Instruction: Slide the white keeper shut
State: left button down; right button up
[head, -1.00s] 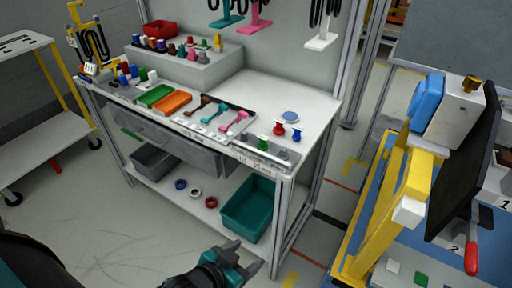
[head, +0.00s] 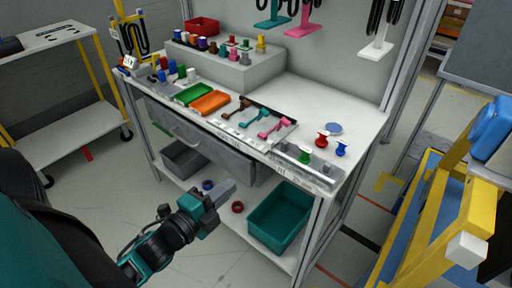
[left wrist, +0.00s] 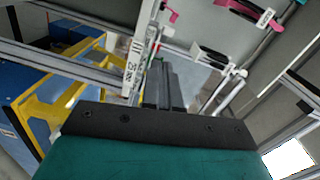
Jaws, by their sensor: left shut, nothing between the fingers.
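A white block (head: 467,250) sits on the near end of a yellow frame (head: 440,215) at the right of the head view. It is the likeliest white keeper, but I cannot tell for sure, nor how far it is slid. The yellow frame also shows at the left of the left wrist view (left wrist: 62,80). My left gripper (head: 226,190) is shut and empty, in front of the bench's lower shelf and well left of the white block. Its shut fingers also show in the left wrist view (left wrist: 163,82). My right gripper is out of view.
The bench (head: 345,110) holds trays, spools and tools on top. A teal bin (head: 280,215) and a grey bin (head: 185,158) stand on its lower shelf. A blue part (head: 490,128) is above the yellow frame. Open floor lies before the bench.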

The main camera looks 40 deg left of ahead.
pick_arm(q)
jog(key=shift+a+r+m+t+h, duration=0.3)
jog(key=shift+a+r+m, duration=0.3)
jog(key=shift+m, duration=0.5)
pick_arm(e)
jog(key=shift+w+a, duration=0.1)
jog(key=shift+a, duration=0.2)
pick_arm(q)
jog(key=shift+w+d, duration=0.1)
send_near(268, 145)
jog(key=w, duration=0.6)
jog(key=shift+w+d, duration=0.4)
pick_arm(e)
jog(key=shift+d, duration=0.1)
